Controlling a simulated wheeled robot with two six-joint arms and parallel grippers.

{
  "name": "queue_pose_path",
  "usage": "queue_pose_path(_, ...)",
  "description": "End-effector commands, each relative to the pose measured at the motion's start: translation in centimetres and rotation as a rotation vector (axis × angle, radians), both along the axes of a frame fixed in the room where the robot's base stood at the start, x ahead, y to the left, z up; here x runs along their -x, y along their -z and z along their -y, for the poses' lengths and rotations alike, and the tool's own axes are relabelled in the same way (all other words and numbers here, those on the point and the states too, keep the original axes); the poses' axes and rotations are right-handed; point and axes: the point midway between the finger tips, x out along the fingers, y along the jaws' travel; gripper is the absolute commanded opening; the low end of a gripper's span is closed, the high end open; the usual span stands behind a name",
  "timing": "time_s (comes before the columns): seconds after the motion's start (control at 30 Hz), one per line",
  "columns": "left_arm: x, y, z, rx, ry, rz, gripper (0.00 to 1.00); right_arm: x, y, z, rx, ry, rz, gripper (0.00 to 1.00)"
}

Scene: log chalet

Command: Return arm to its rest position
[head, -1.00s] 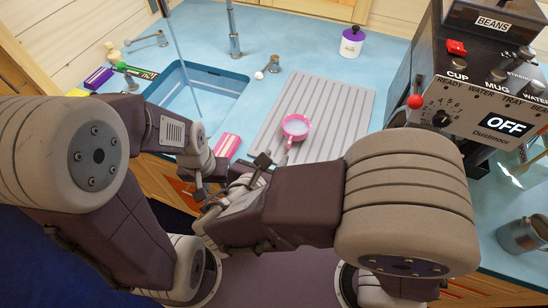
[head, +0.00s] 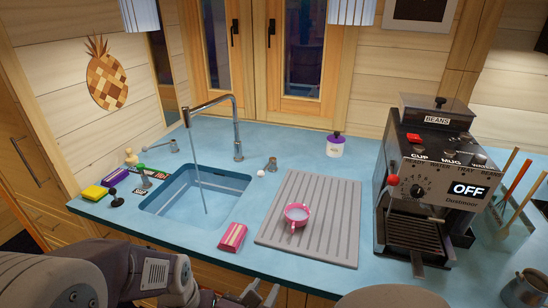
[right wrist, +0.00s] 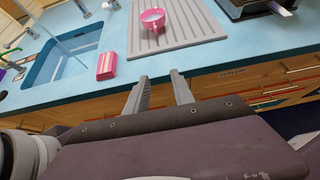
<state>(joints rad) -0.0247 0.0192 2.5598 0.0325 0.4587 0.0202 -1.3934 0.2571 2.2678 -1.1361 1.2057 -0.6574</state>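My right gripper (head: 262,293) shows at the bottom edge of the head view, below the counter's front edge. In the right wrist view its two fingers (right wrist: 160,88) stand apart with nothing between them, so it is open and empty. My left arm comes in at the lower left of the head view, with its wrist (head: 182,280) low in front of the counter. The left fingers cannot be made out clearly.
A pink cup (head: 297,213) stands on the grey draining board (head: 335,235). Water runs from the tap (head: 236,125) into the sink (head: 165,200). A pink-striped packet (head: 232,236) lies at the counter's front. A coffee machine (head: 425,175) and a metal jug (head: 524,288) stand right.

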Motion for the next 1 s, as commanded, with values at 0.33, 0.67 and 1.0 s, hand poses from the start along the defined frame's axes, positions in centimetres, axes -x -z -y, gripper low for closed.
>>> queue_pose_path(0.33,0.0,-0.1,0.0,0.0,0.0,0.0,0.36,-3.9,-0.5,5.6,-0.018,0.212,0.005,0.29)
queue_pose_path(0.67,0.0,-0.1,0.0,0.0,0.0,0.0,0.36,-4.9,0.4,18.4,-0.083,0.676,-0.052,0.29)
queue_pose_path(1.0,0.0,-0.3,0.0,0.0,0.0,0.0,0.36,5.0,7.4,27.1,-0.688,1.694,-0.106,0.29)
